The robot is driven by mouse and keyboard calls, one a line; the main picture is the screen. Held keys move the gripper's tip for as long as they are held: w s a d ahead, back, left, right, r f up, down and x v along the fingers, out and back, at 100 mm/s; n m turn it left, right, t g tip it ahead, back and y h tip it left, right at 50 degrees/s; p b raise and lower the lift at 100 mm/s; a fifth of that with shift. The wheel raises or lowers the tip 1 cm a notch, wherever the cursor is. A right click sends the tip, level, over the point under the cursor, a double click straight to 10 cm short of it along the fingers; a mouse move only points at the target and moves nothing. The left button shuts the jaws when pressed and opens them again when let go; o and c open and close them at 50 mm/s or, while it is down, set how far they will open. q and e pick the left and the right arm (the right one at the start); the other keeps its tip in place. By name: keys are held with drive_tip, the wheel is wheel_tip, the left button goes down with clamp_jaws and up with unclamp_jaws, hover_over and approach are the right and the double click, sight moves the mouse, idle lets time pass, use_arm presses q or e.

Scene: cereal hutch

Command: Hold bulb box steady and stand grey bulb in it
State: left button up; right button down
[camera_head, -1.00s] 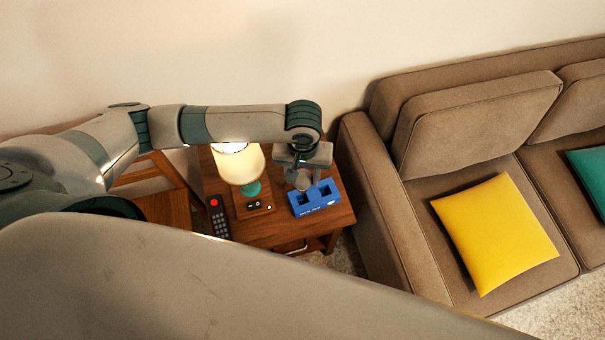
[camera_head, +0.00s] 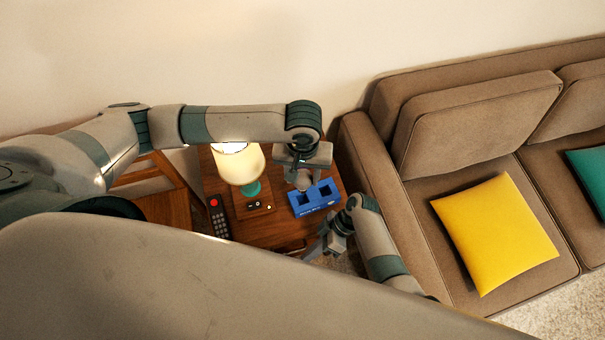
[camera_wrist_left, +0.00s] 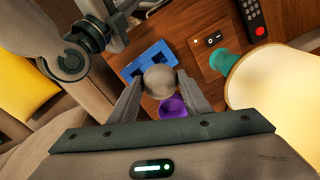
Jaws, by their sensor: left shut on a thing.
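The blue bulb box (camera_head: 315,199) with square openings in its top stands near the right side of the wooden side table (camera_head: 280,229). My left gripper (camera_head: 303,180) is above the box's back left edge. It is shut on the round grey bulb (camera_wrist_left: 160,81), held between the fingers in the left wrist view. The blue box (camera_wrist_left: 146,62) shows just beyond the bulb there; whether they touch is unclear. My right gripper (camera_head: 318,247) is at the table's front edge, apart from the box. Its jaw opening is not clear.
A lit lamp (camera_head: 238,163) with a teal base stands left of the box, by a switch plate (camera_head: 254,206) and a black remote (camera_head: 218,218). A purple round thing (camera_wrist_left: 173,107) shows below the bulb. The sofa (camera_head: 360,160) closes off the right.

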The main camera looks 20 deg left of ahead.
sight(331, 187)
drive_tip(key=w+r+n, duration=0.1)
drive_tip(key=w+r, duration=0.1)
drive_tip(key=w+a+r+n, duration=0.1)
drive_tip(key=w+r, duration=0.1)
drive_tip(key=w, duration=0.1)
drive_tip(key=w+r+n, duration=0.1)
drive_tip(key=w+r, duration=0.2)
drive_tip(key=shift+w+a+r+n+t, duration=0.1)
drive_tip(key=shift+w+a+n+t, duration=0.2)
drive_tip(key=shift+n, duration=0.1)
drive_tip(key=w+d+r+m+t, duration=0.1)
drive_tip(key=w+r+t, duration=0.1)
drive_tip(key=w, duration=0.2)
drive_tip(key=w+d+r+m+t+h, duration=0.1)
drive_tip(key=w+r+t, duration=0.1)
drive_tip(key=w, duration=0.2)
drive_tip(key=w+d+r+m+t, duration=0.1)
drive_tip(key=w+r, duration=0.1)
drive_tip(key=w, duration=0.2)
drive_tip(key=shift+r+m+t+h, duration=0.3)
drive_tip(key=shift+r+t+h, duration=0.05)
drive_tip(key=shift+t+h, duration=0.05)
drive_tip(key=shift+w+r, duration=0.25)
drive_tip(key=shift+w, duration=0.1)
drive_tip(key=shift+f, duration=0.15)
drive_tip(key=shift+f, duration=2.4)
drive_tip(key=shift+f, duration=0.25)
drive_tip(key=shift+r, duration=0.1)
drive_tip(key=shift+r, duration=2.9)
